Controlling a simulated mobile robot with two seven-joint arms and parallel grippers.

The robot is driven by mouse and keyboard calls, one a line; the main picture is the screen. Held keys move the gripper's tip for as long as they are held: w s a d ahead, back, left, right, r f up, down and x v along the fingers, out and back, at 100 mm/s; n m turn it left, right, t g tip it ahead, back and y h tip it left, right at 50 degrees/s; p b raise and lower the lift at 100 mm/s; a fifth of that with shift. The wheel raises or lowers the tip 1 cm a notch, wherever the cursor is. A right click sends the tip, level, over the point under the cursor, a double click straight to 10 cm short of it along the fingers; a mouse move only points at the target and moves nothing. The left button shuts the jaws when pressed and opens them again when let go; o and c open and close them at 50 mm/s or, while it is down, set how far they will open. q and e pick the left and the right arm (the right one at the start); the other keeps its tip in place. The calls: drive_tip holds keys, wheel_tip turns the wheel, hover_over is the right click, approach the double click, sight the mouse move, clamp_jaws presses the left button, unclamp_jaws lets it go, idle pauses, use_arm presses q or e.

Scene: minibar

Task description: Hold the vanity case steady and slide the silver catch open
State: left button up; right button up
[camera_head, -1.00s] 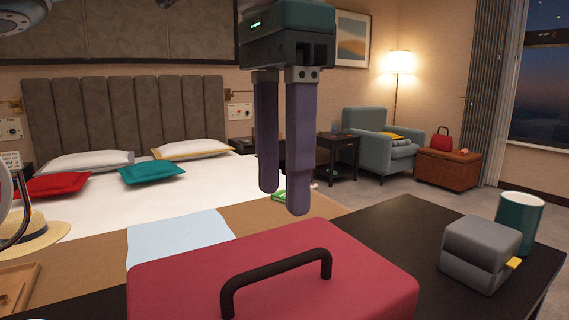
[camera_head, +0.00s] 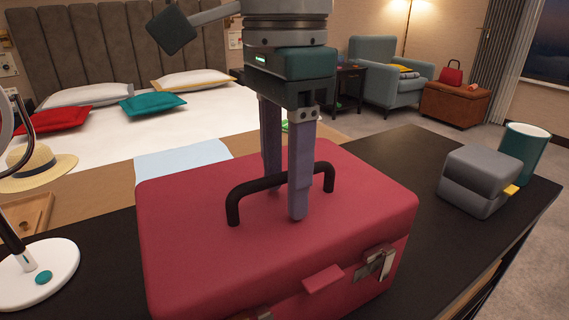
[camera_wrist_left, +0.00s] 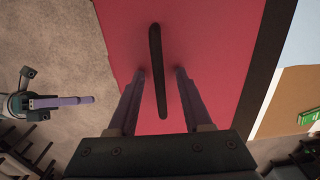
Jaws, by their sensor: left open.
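The red vanity case (camera_head: 190,235) stands on the dark table, its black handle (camera_head: 250,187) upright on the lid. My left gripper (camera_head: 285,205) points down over the lid, open, with one finger on each side of the handle. In the left wrist view the handle (camera_wrist_left: 156,50) runs between the two apart fingers (camera_wrist_left: 160,74). A silver catch (camera_head: 377,264) is on the front face at the right; a second one (camera_head: 260,314) is partly cut off at the bottom edge. My right gripper (camera_wrist_left: 75,101) shows only in the left wrist view, off the case's side; its opening is unclear.
A grey box (camera_head: 478,180) with a yellow tab and a teal cup (camera_head: 524,150) stand right of the case. A white round base (camera_head: 40,272) with a dark stand is at left, near a wooden tray (camera_head: 28,212). The table (camera_head: 440,235) is clear between case and grey box.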

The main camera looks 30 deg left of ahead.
use_arm(q)
clamp_jaws()
idle(1.0)
